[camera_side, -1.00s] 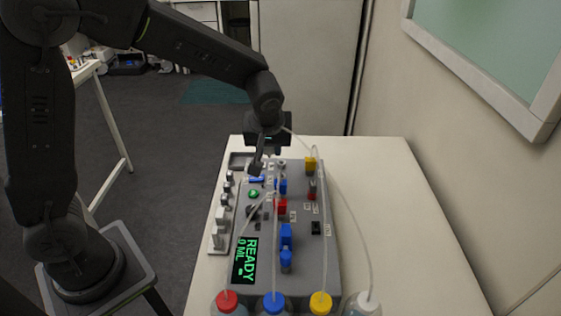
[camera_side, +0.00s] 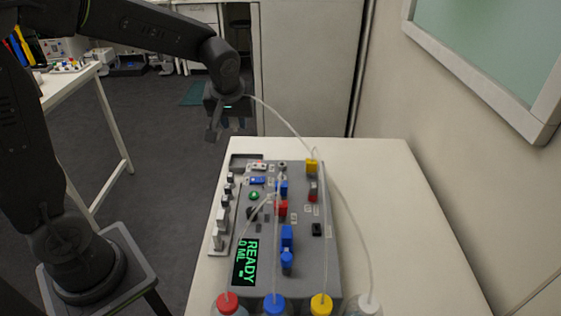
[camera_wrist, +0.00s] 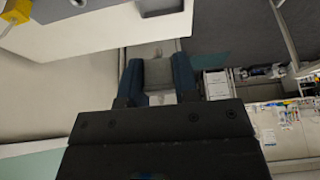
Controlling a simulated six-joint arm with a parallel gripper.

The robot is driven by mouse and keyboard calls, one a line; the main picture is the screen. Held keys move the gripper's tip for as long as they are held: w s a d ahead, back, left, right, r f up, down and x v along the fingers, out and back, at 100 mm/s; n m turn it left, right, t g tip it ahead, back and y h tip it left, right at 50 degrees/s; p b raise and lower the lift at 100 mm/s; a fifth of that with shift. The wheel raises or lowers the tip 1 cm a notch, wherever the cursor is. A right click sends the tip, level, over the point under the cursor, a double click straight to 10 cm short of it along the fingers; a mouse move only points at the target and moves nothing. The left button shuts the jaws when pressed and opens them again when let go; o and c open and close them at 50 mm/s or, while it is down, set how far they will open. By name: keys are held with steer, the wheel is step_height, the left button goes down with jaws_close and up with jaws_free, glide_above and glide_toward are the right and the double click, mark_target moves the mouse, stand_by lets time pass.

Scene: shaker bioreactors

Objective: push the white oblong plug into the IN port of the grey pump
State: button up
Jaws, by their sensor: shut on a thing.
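My gripper (camera_side: 231,123) hangs in the air beyond the far left corner of the table, clear of the grey pump console (camera_side: 316,266). In the wrist view my gripper (camera_wrist: 157,72) has its blue fingers shut on a pale oblong plug (camera_wrist: 158,74). The plug cannot be made out in the side view. A clear tube (camera_side: 285,122) runs from the gripper to behind the console and on to the white-capped bottle. The console's face carries several blue, red and yellow plugs and a black socket (camera_side: 316,229). Its labels are too small to read, so I cannot tell which is IN.
Bottles with red (camera_side: 227,302), blue (camera_side: 273,301), yellow (camera_side: 320,302) and white (camera_side: 368,302) caps stand at the near edge, their tubes rising over the console. A yellow plug (camera_side: 311,166) is at its far right. The white table (camera_side: 400,220) is clear on the right.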

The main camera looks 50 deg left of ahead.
steer(key=shift+w, duration=0.1)
glide_above(282, 162)
steer(key=f, duration=0.4)
steer(key=shift+s+d+f, duration=0.25)
steer(key=shift+d+f, duration=0.05)
steer(key=shift+f, duration=2.15)
steer(key=shift+f, duration=1.1)
steer(key=o, duration=1)
steer(key=v, duration=1.4)
